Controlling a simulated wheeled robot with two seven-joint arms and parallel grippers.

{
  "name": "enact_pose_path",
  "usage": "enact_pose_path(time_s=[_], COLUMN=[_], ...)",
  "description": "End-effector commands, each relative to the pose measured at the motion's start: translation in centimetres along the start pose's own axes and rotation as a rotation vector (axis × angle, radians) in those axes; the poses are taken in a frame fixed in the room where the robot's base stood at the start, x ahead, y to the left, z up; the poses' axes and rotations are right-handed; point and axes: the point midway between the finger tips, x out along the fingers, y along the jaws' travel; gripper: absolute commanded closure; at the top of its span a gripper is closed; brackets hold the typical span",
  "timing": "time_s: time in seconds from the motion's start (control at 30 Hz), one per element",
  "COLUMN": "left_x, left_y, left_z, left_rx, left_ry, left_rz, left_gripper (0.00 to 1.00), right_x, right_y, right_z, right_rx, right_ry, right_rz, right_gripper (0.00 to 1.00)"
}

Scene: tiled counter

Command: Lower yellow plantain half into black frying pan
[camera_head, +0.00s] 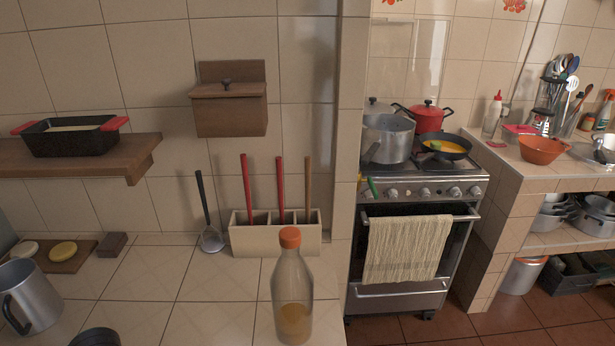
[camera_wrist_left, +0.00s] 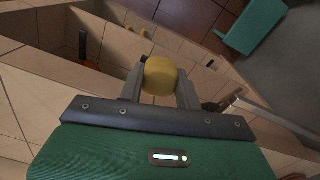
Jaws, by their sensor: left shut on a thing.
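In the left wrist view my left gripper (camera_wrist_left: 160,86) is shut on the yellow plantain half (camera_wrist_left: 160,71), which sits between its two grey fingers. Its rounded yellow end shows; the fingers hide part of its sides. The head view shows neither gripper nor the held plantain half. A black frying pan (camera_head: 458,146) with orange-yellow contents and something green in it stands on the stove in the head view. I cannot make out this pan in the left wrist view. My right gripper is in neither view.
On the stove (camera_head: 407,190) a grey pot (camera_head: 388,140) and a red pot (camera_head: 430,118) stand close to the pan. A bottle (camera_head: 292,295) with an orange cap stands on the tiled counter. A metal jug (camera_head: 36,290) and a dark round rim (camera_head: 96,338) are at the lower left.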

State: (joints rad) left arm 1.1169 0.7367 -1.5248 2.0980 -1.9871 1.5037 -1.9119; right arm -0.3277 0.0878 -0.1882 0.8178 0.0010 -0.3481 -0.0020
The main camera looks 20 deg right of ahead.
Motion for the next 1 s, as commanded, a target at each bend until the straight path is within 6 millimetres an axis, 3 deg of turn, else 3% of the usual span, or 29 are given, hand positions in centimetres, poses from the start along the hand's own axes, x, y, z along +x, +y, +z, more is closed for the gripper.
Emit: enact_pose_path(time_s=[0.03,0.2,0.37,0.67,0.8,1.0], left_x=[2.1,7.3,9.7,9.0,6.6,5.7], left_y=[-1.4,-4.6,-5.8,-6.1,-6.5,-6.6], left_z=[0.8,2.6,3.4,3.4,3.4,3.4], left_rx=[-0.031,-0.098,-0.122,-0.131,-0.137,-0.136], left_ry=[-0.009,-0.005,0.002,0.001,0.001,0.000], left_rz=[-0.003,-0.005,-0.005,-0.006,-0.012,-0.013], left_gripper=[0.88,0.88,0.88,0.88,0.88,0.88], right_x=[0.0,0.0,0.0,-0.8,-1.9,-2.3], right_y=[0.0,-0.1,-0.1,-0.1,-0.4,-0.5], right_z=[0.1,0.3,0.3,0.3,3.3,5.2], right_rx=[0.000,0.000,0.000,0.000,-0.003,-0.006], right_ry=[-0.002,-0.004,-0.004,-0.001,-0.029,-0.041], right_rz=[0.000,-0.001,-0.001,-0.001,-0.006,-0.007], right_gripper=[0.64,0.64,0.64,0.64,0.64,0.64])
